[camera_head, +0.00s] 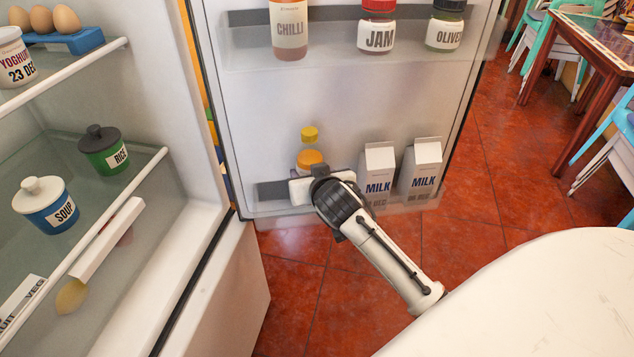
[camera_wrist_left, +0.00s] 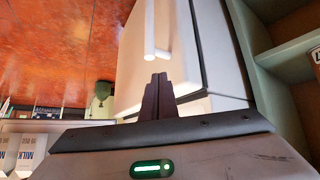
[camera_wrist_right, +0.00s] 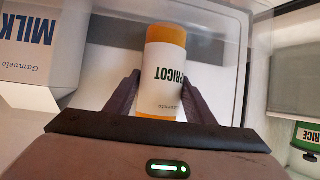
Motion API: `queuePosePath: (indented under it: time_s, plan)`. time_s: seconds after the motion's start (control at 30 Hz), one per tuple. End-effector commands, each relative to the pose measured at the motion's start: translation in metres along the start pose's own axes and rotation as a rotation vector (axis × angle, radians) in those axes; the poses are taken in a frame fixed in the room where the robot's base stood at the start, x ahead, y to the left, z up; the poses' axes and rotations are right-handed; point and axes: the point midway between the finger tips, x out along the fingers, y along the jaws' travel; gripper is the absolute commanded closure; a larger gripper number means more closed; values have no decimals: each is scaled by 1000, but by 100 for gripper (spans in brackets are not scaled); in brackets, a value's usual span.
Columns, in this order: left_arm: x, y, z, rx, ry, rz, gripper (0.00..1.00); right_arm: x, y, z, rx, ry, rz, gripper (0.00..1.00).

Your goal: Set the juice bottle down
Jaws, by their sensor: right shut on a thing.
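The juice bottle (camera_head: 310,158) has orange contents and a yellow cap. It stands upright at the lower shelf of the open fridge door, left of two milk cartons. My right gripper (camera_head: 318,178) is in front of it and hides its lower part. In the right wrist view the bottle (camera_wrist_right: 165,75), with a white label reading "PRICOT", sits between the fingers (camera_wrist_right: 160,95), which are shut on it. I cannot tell whether its base touches the shelf. My left gripper (camera_wrist_left: 157,80) shows only in its own wrist view, its fingers together and empty.
The milk cartons (camera_head: 378,168) (camera_head: 421,167) stand right of the bottle. Chilli (camera_head: 289,30), jam (camera_head: 377,30) and olive (camera_head: 445,30) jars stand on the door shelf above. Soup (camera_head: 46,207) and rice (camera_head: 103,152) pots stand inside the fridge.

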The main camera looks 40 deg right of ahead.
Motion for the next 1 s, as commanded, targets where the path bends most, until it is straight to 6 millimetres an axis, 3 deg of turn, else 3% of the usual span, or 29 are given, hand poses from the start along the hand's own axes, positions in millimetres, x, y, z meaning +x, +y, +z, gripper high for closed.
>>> queuePosePath:
  time_s: [0.4,0.77,0.8,0.9,1.0]
  plan:
    - [4,2,4,4,-4,4,100,21,-1,36,-3,6,-3,91]
    - [3,4,7,5,-7,7,100,23,-1,40,-1,7,-4,91]
    - [3,4,7,5,-7,7,100,24,-1,43,-1,1,-2,49]
    - [3,4,6,5,-7,7,100,23,-1,43,-1,1,-2,33]
    - [3,4,6,5,-7,7,100,23,-1,43,-1,1,-3,32]
